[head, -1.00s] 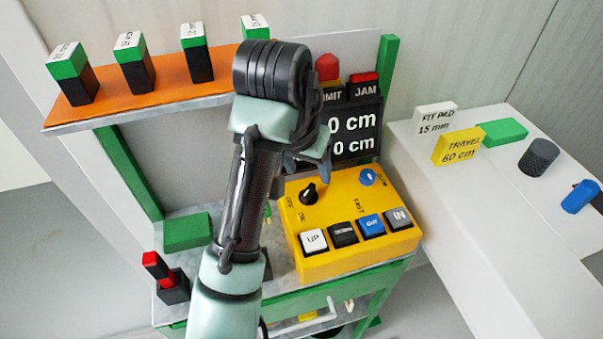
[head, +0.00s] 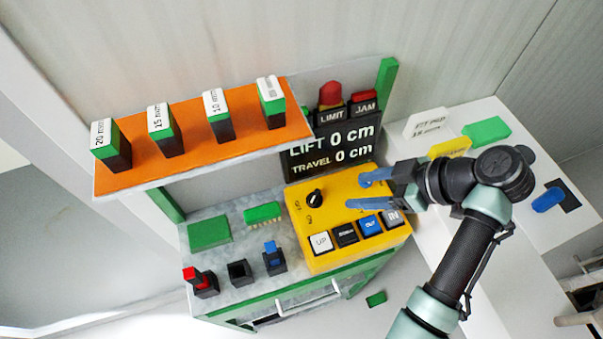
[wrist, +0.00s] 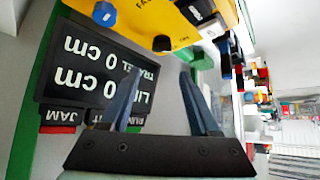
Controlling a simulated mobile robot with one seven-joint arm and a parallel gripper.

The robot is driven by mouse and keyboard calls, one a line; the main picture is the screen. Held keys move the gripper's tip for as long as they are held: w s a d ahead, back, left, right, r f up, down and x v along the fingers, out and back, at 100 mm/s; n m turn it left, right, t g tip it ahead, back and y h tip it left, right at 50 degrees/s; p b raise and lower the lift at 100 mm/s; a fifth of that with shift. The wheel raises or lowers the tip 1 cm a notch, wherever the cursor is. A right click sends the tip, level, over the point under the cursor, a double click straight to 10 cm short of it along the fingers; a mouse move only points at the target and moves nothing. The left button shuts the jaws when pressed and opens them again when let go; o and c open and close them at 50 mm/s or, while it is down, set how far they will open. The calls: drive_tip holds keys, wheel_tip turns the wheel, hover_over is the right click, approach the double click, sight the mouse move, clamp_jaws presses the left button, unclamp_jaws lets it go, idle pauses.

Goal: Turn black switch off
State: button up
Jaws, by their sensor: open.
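The black switch is a round knob (head: 315,197) with a pale pointer mark, at the upper left of the yellow control panel (head: 330,254). OFF and ON labels are printed beside it. A black knob (wrist: 162,43) on the panel also shows in the wrist view, ahead of my fingertips. My gripper (head: 359,192) reaches in from the right over the panel, its two blue-grey fingers apart and empty. Its fingertips lie right of the switch, apart from it. In the wrist view my open gripper (wrist: 160,73) points towards the panel.
Push buttons, including UP (head: 321,242) and OUT (head: 369,226), line the panel's front. The display (head: 333,150) reads LIFT 0 cm and TRAVEL 0 cm. An orange shelf (head: 190,160) with several green-and-black blocks is at upper left. Black holders (head: 239,272) stand left of the panel.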

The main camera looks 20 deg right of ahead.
sight(312, 194)
drive_tip(key=p+x, duration=0.1)
drive_tip(key=x, duration=0.5)
drive_tip(key=p+x, duration=0.1)
drive_tip(key=x, duration=0.5)
drive_tip(key=shift+w+a+p, duration=0.2)
drive_tip(key=shift+a+p, duration=0.1)
drive_tip(key=shift+a, duration=0.1)
clamp_jaws()
